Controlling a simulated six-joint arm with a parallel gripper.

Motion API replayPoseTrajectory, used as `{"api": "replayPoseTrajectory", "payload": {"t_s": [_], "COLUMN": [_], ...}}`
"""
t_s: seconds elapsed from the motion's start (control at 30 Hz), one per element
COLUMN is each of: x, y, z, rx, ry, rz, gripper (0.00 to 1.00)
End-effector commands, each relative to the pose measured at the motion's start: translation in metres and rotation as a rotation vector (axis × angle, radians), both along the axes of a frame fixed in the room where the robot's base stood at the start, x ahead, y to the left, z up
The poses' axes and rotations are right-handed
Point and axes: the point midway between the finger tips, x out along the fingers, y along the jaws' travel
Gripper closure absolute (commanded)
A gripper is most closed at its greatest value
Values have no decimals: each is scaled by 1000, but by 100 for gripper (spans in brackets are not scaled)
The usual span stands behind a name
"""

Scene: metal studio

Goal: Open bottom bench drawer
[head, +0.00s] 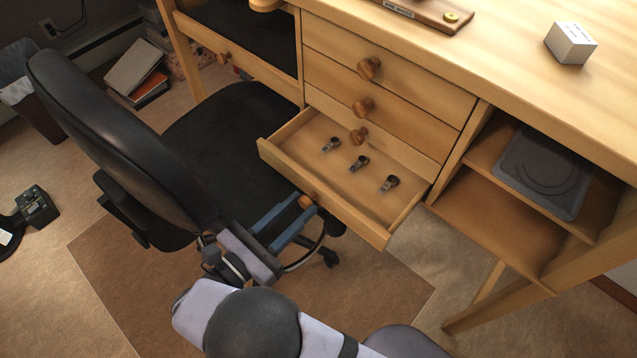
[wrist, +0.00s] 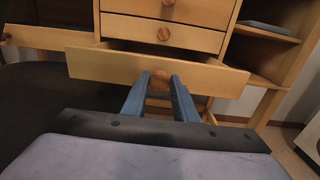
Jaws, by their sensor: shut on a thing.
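The bottom bench drawer (head: 371,231) is pulled well out of the wooden bench, and its inside shows in the head view. Several small dark metal-looking pieces (head: 359,163) lie spread in it. Its front (wrist: 120,68) faces me in the wrist view. The round wooden knob (wrist: 161,78) is at the middle of that front. My gripper (head: 300,205) has blue fingers and is shut on this knob. In the wrist view the fingers (wrist: 160,80) sit on either side of the knob.
A black office chair (head: 110,135) stands close left of the drawer and my gripper. Closed drawers (head: 385,60) are above. Open shelves (head: 500,215) are on the right, with a grey tray (head: 545,170). A white box (head: 570,43) stands on the bench top.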

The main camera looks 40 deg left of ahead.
Motion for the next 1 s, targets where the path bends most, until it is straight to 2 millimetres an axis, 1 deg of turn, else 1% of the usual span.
{"api": "replayPoseTrajectory", "payload": {"t_s": [0.03, 0.1, 0.4, 0.43, 0.5, 1.0], "x": [-8, -14, -16, -16, -15, -13], "y": [1, 1, 0, 0, 0, 0], "z": [1, 0, 0, 0, 0, 0], "rx": [1, 0, -1, 0, 0, 0], "ry": [0, 0, 0, 0, 0, 0], "rz": [4, 4, 1, 1, 1, 0], "gripper": [100, 100, 100, 72, 56, 56]}}
